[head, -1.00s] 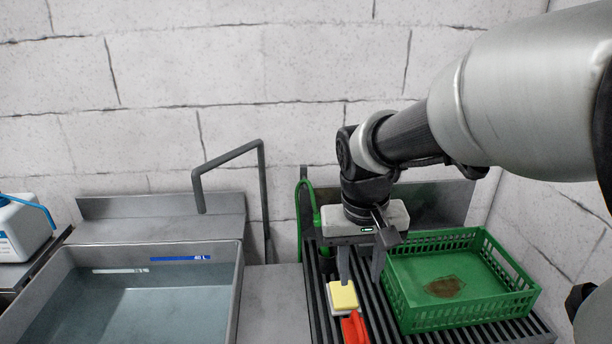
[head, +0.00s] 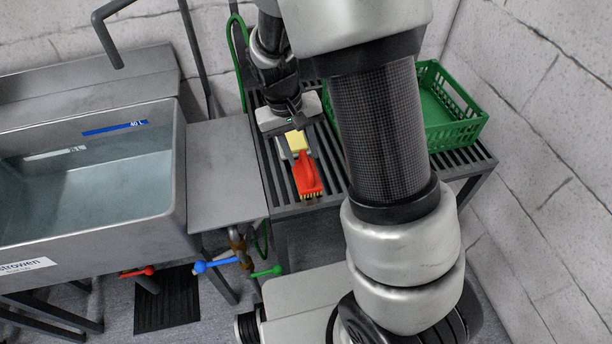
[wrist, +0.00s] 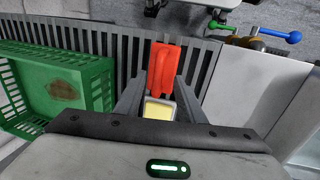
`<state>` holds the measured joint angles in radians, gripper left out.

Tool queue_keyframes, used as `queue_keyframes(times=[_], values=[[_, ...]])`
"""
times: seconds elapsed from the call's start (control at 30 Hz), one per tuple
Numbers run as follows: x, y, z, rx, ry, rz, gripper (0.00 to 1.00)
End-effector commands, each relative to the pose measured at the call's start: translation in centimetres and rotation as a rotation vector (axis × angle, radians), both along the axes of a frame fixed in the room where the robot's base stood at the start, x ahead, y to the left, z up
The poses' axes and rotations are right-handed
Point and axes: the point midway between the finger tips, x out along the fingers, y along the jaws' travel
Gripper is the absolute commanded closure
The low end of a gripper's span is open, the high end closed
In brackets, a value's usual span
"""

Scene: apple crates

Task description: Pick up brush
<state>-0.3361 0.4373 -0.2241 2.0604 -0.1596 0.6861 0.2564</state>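The red brush (head: 307,180) lies on the slatted rack, its bristle end toward the rack's front edge and its narrower end toward my gripper. In the wrist view the red brush (wrist: 163,66) shows just beyond my fingertips. My gripper (wrist: 160,84) is open, with its fingers spread and nothing held. A yellow sponge (wrist: 158,109) on a pale tray shows between the fingers in the wrist view. In the head view my gripper (head: 297,143) hangs over the sponge, behind the brush; its fingertips are hard to make out there.
A green crate (head: 464,130) stands on the rack (head: 280,190) to the right, partly hidden by my arm. A water-filled sink (head: 180,185) and a bare metal shelf (head: 225,170) are to the left. Blue and green tap handles sit below the shelf.

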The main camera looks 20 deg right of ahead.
Motion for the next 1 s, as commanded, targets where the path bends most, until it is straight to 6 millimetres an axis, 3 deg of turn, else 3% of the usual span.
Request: queue_keyframes(times=[0.17, 0.5, 0.77, 0.8, 1.0], values=[[0.1, -0.3, -1.1, 0.000, 0.001, 0.000, 0.64], [0.9, -1.3, -5.4, 0.000, 0.001, -0.001, 0.64], [0.9, -1.4, -5.7, 0.001, -0.001, 0.000, 0.64], [0.9, -1.4, -5.7, 0.001, -0.001, 0.000, 0.66], [0.9, -1.4, -5.7, 0.001, 0.000, 0.000, 1.00]])
